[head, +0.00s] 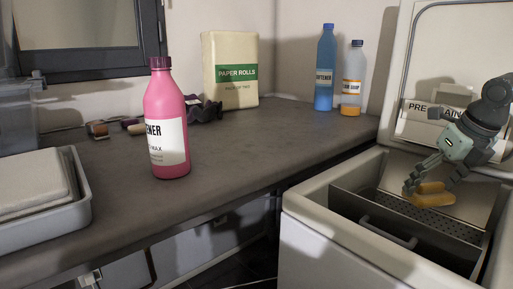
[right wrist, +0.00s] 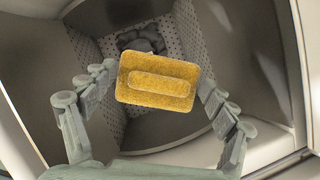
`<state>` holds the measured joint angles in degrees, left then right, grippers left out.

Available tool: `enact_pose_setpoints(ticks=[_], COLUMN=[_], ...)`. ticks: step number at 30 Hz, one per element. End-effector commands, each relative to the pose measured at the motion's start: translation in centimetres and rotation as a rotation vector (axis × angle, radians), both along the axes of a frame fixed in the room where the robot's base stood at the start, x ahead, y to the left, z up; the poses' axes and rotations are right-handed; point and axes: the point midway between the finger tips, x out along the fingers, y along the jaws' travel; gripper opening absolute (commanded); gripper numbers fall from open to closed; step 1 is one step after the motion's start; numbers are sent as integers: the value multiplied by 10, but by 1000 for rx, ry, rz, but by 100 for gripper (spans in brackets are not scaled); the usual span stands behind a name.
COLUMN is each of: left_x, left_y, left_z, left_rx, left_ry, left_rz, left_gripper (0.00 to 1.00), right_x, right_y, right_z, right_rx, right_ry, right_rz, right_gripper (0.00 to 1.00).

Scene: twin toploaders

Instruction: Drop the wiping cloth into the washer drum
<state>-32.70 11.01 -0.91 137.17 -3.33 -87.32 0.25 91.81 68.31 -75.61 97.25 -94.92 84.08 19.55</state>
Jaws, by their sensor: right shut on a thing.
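The wiping cloth (head: 432,199) is a folded yellow-orange pad with a raised strip. It also shows in the right wrist view (right wrist: 160,93). My right gripper (head: 428,186) is shut on it, with a finger at each short end. It holds the cloth over the open top of the washer (head: 345,228) at the right. The washer drum (right wrist: 196,45) has perforated pale walls and lies below the cloth in the right wrist view. The cloth hides part of the drum. My left gripper is not in view.
A dark lumpy thing (right wrist: 141,42) lies deep in the drum. The raised lid (head: 430,60) stands behind the opening. The counter (head: 240,150) at the left holds a pink bottle (head: 167,110), paper rolls (head: 230,90), a blue bottle (head: 325,75) and a grey tray (head: 75,210).

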Motion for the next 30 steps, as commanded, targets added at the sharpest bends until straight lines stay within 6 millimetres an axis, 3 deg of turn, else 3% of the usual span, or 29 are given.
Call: enact_pose_setpoints(ticks=[4,5,8,20,25,30], left_x=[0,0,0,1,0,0], left_y=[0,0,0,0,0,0], left_z=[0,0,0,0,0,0], left_rx=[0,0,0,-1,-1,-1], left_ry=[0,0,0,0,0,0], left_rz=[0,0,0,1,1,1], left_gripper=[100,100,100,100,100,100], right_x=[0,0,0,-1,-9,-23], right_y=[0,0,0,0,-2,-4], right_z=[0,0,0,3,23,58], right_rx=[0,0,0,0,0,0], right_ry=[0,0,0,0,-2,-4], right_rz=[0,0,0,0,0,1], right_gripper=[62,86,99,100,100,100])
